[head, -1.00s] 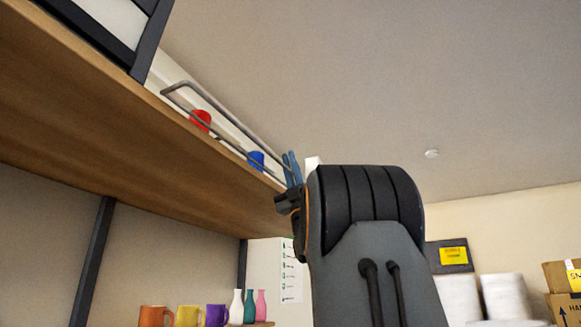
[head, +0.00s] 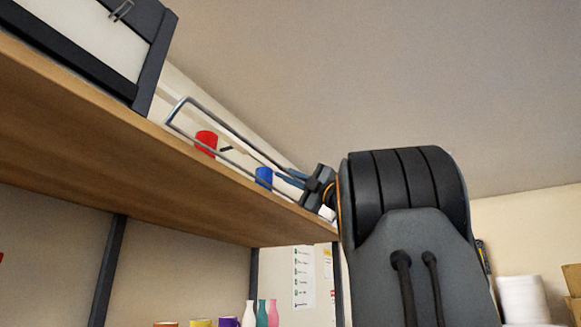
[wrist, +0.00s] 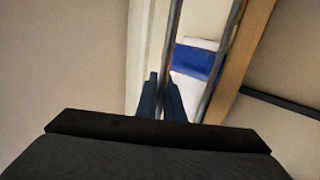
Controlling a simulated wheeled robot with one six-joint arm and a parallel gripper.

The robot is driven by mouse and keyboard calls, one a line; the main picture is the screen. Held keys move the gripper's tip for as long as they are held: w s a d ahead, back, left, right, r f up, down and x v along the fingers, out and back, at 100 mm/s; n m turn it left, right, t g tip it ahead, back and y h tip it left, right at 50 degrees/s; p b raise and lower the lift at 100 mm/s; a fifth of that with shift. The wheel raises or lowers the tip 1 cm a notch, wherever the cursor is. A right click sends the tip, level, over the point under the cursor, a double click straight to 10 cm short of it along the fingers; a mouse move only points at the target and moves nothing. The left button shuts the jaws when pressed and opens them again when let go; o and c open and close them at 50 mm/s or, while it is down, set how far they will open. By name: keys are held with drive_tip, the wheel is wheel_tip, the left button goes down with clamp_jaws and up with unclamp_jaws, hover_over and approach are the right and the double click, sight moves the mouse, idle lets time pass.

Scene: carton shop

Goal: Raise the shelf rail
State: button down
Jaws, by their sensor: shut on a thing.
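The shelf rail (head: 225,128) is a grey metal loop along the front edge of the high wooden shelf (head: 120,140). It stands above the edge, in front of a red cup and a blue cup. My gripper (head: 287,177) is at the rail's right end, its blue-grey fingers pointing left. In the wrist view the rail's two bars (wrist: 217,68) run away from me. The fingers (wrist: 160,96) are shut on the left bar. The rail's right end is hidden by my gripper.
A red cup (head: 206,143) and a blue cup (head: 264,177) stand on the shelf behind the rail. A dark-framed white crate (head: 85,45) sits at the shelf's left. Bottles (head: 262,313) stand below. The space above the rail is clear up to the ceiling.

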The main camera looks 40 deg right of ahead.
sight(297, 179)
drive_tip(key=shift+w+g+p, duration=0.2)
drive_tip(key=shift+g+p, duration=0.1)
drive_tip(key=shift+p, duration=0.1)
drive_tip(key=c, duration=1.9)
unclamp_jaws()
drive_tip(key=b+v, duration=0.2)
drive_tip(key=v, duration=0.5)
drive_tip(key=shift+s+f+b, duration=0.15)
drive_tip(key=shift+s+b, duration=0.15)
drive_tip(key=shift+s, duration=0.1)
